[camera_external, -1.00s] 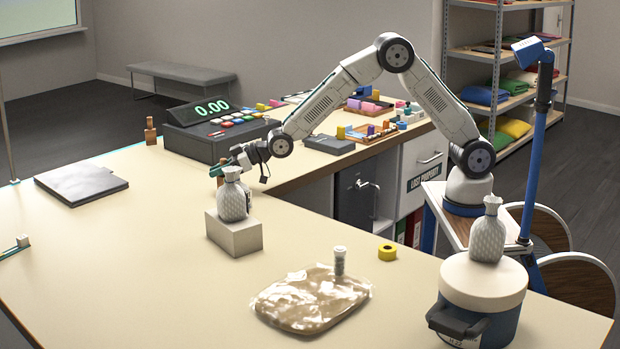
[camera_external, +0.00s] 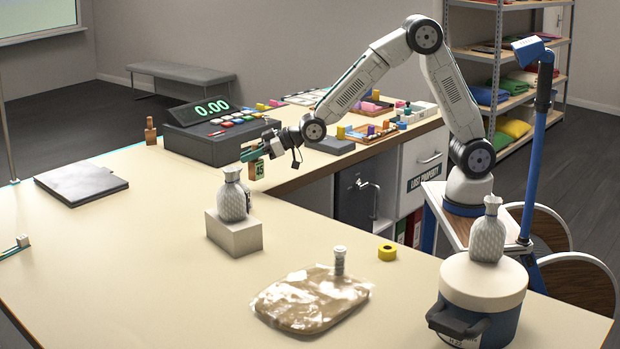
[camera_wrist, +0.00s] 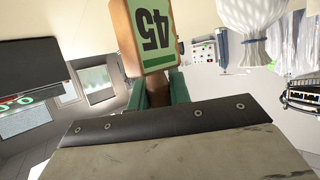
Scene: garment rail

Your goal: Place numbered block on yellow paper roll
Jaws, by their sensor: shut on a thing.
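My gripper (camera_external: 255,152) is shut on the numbered block (camera_external: 256,170), a wooden piece with a green face. It holds the block above the counter, just behind and right of a grey vase on a block-shaped stand. In the wrist view the numbered block (camera_wrist: 153,38) shows "45" upside down between the green fingers (camera_wrist: 158,92). The yellow paper roll (camera_external: 387,252) lies on the counter at the right, well apart from my gripper, near the counter's inner edge.
The grey vase (camera_external: 233,198) on its pale stand (camera_external: 233,235) is close to my gripper. A clear-wrapped flat package (camera_external: 305,305) with a small capped cylinder (camera_external: 339,262) lies left of the roll. A lidded pot (camera_external: 482,287) bearing another vase (camera_external: 487,238) stands at right. The cash register (camera_external: 205,140) is behind.

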